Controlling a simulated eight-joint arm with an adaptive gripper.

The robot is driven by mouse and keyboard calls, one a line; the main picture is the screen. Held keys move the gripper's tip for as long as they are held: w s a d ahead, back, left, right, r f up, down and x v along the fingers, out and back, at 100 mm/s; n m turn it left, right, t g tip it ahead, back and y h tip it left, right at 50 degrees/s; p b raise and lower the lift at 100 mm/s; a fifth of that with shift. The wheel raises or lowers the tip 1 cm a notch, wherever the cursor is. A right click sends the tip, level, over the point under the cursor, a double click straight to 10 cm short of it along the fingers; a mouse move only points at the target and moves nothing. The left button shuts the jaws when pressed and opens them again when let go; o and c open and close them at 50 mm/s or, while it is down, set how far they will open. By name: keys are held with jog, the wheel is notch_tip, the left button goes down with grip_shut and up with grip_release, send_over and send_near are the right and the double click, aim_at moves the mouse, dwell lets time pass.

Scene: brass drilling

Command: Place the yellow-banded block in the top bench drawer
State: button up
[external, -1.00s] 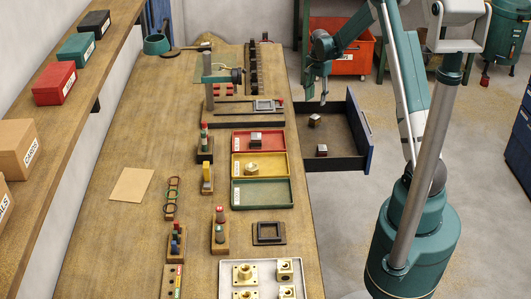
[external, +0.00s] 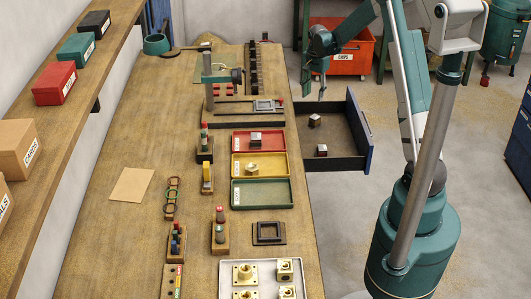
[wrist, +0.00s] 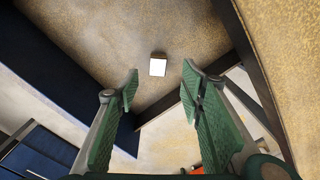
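The bench drawer (external: 345,162) is pulled out on the right side of the bench. Two small dark blocks with pale tops lie inside, one toward the back (external: 314,120) and one nearer the front (external: 321,150). Their band colours are too small to tell. My gripper (external: 315,90) is above the drawer's far end. In the wrist view my gripper (wrist: 160,90) is open, with nothing between its green fingers. One pale-topped block (wrist: 158,66) shows beyond the fingertips on the drawer floor, apart from them. A similar block (external: 255,138) sits in the red tray.
The red, yellow (external: 272,172) and green (external: 275,200) trays line the bench's right side. A small brass part lies in the yellow tray. A vise-like stand (external: 210,85) stands further back. A red bin (external: 350,62) is on the floor beyond the drawer.

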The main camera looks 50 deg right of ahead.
jog(key=s+a+r+n+t, duration=0.1)
jog(key=s+a+r+n, duration=0.35)
jog(key=a+r, duration=0.6)
jog(key=s+a+r+n+t, duration=0.25)
jog(key=s+a+r, duration=0.35)
jog(key=a+r, duration=0.45)
jog(key=s+a+r+n+t, duration=0.2)
jog(key=s+a+n, duration=0.8)
jog(key=s+a, duration=0.8)
jog(key=s+t, duration=0.1)
jog(key=s, duration=0.2)
jog(key=shift+s, duration=0.2)
